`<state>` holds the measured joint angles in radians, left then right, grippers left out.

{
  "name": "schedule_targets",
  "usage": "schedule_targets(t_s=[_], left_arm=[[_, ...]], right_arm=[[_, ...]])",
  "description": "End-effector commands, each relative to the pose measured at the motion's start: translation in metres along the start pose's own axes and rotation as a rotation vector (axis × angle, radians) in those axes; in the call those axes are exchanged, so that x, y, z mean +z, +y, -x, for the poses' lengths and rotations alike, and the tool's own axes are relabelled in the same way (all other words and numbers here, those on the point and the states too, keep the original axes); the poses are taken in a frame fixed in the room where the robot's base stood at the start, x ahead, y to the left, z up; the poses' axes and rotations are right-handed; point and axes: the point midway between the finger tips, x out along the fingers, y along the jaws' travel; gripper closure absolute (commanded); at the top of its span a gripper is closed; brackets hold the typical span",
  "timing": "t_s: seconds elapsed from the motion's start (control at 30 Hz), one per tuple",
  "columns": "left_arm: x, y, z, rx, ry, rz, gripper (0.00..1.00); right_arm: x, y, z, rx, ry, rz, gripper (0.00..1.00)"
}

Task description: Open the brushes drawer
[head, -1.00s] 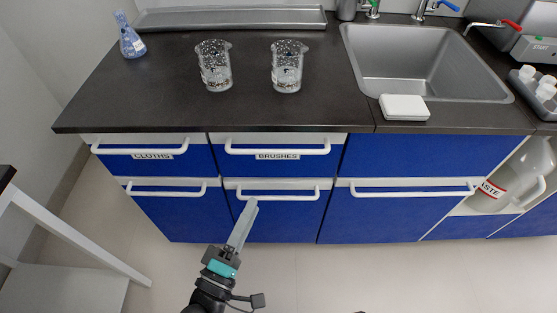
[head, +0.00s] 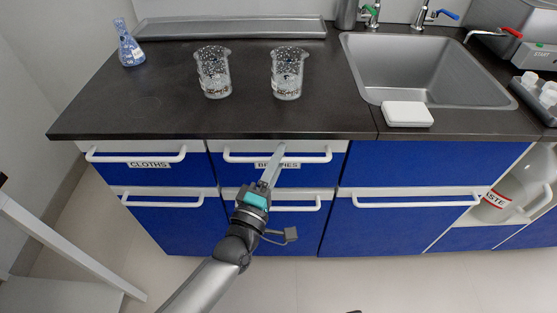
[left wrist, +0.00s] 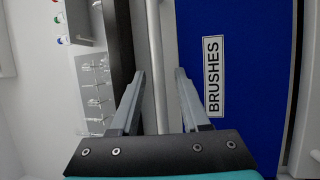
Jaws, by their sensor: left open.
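The brushes drawer (head: 222,172) is the blue upper drawer in the middle of the counter front, and it is closed. Its label BRUSHES (left wrist: 213,77) reads clearly in the left wrist view and is partly covered by my gripper in the head view. Its white bar handle (head: 310,159) runs across the top of the front. My left gripper (head: 280,149) is at this handle, in front of the drawer. In the left wrist view the two fingers (left wrist: 160,75) are apart, with the white handle bar (left wrist: 157,60) between them. My right gripper is not in view.
The cloths drawer (head: 150,164) is to the left, closed. Another handled front (head: 300,222) lies below. On the dark countertop (head: 160,100) stand two speckled beakers (head: 213,72), a blue flask (head: 129,45) and a white block (head: 407,114) by the sink (head: 430,70). A white table (head: 70,250) is at lower left.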

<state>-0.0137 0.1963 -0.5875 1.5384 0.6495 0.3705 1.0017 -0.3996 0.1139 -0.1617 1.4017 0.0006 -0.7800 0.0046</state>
Motion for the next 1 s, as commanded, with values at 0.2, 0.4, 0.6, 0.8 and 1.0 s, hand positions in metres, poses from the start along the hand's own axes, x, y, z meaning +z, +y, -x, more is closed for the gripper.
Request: schedule_targets(t_s=[0.2, 0.4, 0.6, 0.8, 1.0], left_arm=[[-0.0001, 0.0, -0.0027, -0.001, 0.0, 0.0, 0.54], [-0.0001, 0.0, -0.0025, 0.0, 0.0, 0.0, 0.65], [-0.0001, 0.0, -0.0023, 0.0, 0.0, 0.0, 0.88], [-0.0001, -0.0001, -0.0022, 0.0, 0.0, 0.0, 1.0], [-0.0001, -0.0001, -0.0021, 0.0, 0.0, 0.0, 1.0]], right_arm=[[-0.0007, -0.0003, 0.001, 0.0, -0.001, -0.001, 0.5], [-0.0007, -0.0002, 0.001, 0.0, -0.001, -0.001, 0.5], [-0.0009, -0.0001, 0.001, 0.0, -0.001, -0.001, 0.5], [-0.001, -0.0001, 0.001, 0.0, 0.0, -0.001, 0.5], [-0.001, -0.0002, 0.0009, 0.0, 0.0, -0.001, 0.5]])
